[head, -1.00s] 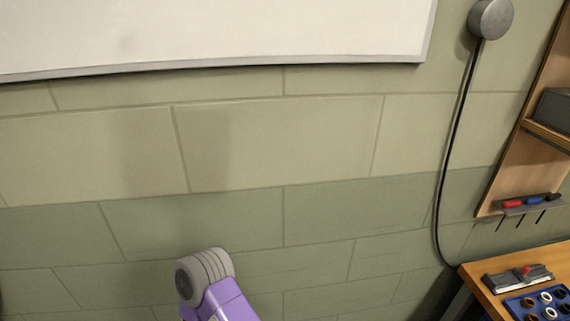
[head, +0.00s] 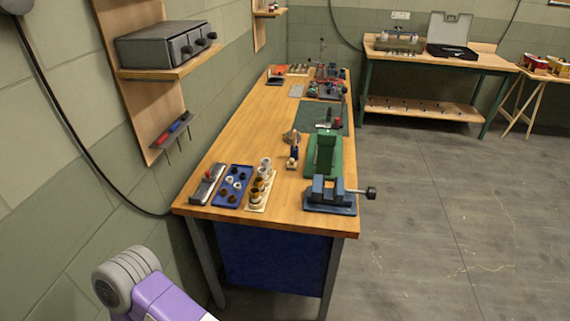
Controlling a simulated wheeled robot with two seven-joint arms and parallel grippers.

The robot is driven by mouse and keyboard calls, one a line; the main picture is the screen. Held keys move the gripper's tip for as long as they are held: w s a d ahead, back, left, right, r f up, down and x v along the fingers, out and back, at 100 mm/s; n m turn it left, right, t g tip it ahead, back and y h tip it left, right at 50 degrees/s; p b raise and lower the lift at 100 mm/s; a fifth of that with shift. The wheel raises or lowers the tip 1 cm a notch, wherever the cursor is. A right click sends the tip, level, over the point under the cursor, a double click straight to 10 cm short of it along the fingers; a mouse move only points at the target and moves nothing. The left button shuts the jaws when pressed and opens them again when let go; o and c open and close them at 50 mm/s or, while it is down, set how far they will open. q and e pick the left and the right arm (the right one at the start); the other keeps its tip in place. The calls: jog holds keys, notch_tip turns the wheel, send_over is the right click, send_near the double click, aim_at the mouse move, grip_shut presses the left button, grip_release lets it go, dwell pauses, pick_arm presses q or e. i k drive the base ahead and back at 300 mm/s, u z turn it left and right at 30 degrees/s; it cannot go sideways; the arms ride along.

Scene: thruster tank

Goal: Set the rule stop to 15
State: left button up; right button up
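I cannot make out a rule with a stop or any scale numbers at this distance. A wooden workbench (head: 250,118) runs away from me in the middle of the head view, with many small items on it. A grey holder with a red part (head: 207,184) lies at its near left corner; I cannot tell what it is. A purple and grey link of my arm shows at the lower left. Neither of my grippers is in view.
On the bench stand a blue tray of rings (head: 222,199), a wooden rack (head: 251,206), a blue vice (head: 330,207) and a green block (head: 325,150). A shelf with a grey drawer box (head: 160,48) hangs left. Another bench (head: 440,57) stands behind. The floor at right is clear.

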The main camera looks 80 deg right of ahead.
aim_at(208, 177)
jog(key=z, duration=2.2)
